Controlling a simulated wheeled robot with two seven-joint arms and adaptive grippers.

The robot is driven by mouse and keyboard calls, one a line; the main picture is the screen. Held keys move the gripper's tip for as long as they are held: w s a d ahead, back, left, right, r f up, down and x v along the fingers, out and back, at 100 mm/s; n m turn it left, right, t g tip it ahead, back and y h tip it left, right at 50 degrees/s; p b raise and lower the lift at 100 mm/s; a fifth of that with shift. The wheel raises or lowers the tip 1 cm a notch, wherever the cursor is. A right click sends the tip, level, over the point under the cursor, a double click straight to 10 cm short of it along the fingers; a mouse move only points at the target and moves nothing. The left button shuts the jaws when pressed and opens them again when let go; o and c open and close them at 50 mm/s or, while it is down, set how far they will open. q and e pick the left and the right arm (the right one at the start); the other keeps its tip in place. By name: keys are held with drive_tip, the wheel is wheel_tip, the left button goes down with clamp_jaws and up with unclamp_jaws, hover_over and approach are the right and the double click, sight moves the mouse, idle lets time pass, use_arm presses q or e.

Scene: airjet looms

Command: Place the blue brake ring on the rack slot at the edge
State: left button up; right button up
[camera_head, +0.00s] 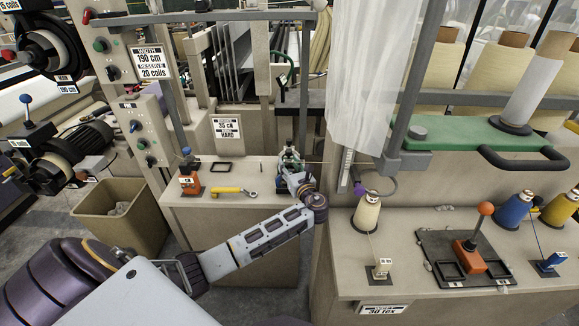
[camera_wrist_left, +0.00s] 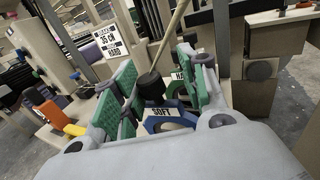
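The blue brake ring (camera_wrist_left: 160,124), labelled SOFT, shows in the left wrist view, low between my left gripper's fingers, with a black knob (camera_wrist_left: 151,86) above it. In the head view, my left gripper (camera_head: 291,162) is over the rear right of the small beige table (camera_head: 200,214) and hides the rings. I cannot make out the rack slot. My right gripper is out of view.
On the small table are an orange block (camera_head: 188,182), a black frame (camera_head: 221,167) and a yellow tool (camera_head: 232,191). A sign (camera_head: 227,135) reading 35 cN HARD stands behind. A bin (camera_head: 120,215) is left; a bench (camera_head: 440,225) with cones and a black tray is right.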

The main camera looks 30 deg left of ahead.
idle(0.4)
use_arm(q)
drive_tip(key=p+v, duration=0.4)
drive_tip(key=v, duration=0.3)
drive_tip(key=shift+d, duration=0.15)
idle(0.3)
drive_tip(key=shift+s, duration=0.15)
idle(1.4)
